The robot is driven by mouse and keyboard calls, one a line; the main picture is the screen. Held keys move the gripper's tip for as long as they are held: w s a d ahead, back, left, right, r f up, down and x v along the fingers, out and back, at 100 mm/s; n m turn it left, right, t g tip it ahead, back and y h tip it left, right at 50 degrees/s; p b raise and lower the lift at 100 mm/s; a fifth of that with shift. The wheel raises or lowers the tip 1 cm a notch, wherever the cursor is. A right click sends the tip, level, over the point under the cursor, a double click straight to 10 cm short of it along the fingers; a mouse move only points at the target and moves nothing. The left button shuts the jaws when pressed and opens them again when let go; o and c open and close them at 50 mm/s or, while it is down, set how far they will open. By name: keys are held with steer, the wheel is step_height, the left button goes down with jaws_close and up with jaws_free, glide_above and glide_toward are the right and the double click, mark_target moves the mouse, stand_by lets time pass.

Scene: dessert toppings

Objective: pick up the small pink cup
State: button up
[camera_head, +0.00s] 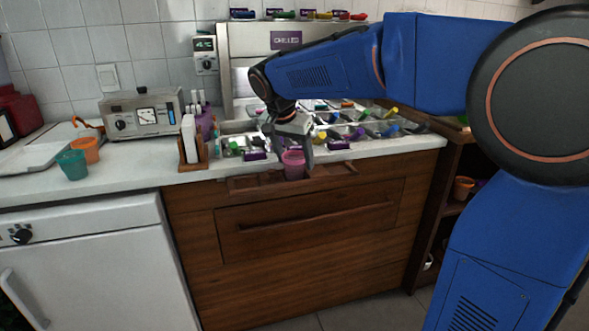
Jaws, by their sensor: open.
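The small pink cup (293,165) stands upright at the front edge of the counter, on a brown wooden ledge or tray (340,176). My gripper (292,151) reaches down over it from above. Its jaws are open, with a finger showing to the right of the cup. The upper part of the cup is partly hidden by the gripper. I cannot tell whether the fingers touch the cup.
A teal cup (72,165) and an orange cup (86,151) stand on the left counter. A grey machine (143,114) and a wooden holder (193,152) stand left of my gripper. Topping bins with coloured scoops (385,129) lie behind and right.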

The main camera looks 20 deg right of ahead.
steer(key=shift+c, duration=0.3)
steer(key=c, duration=0.7)
steer(key=shift+c, duration=0.2)
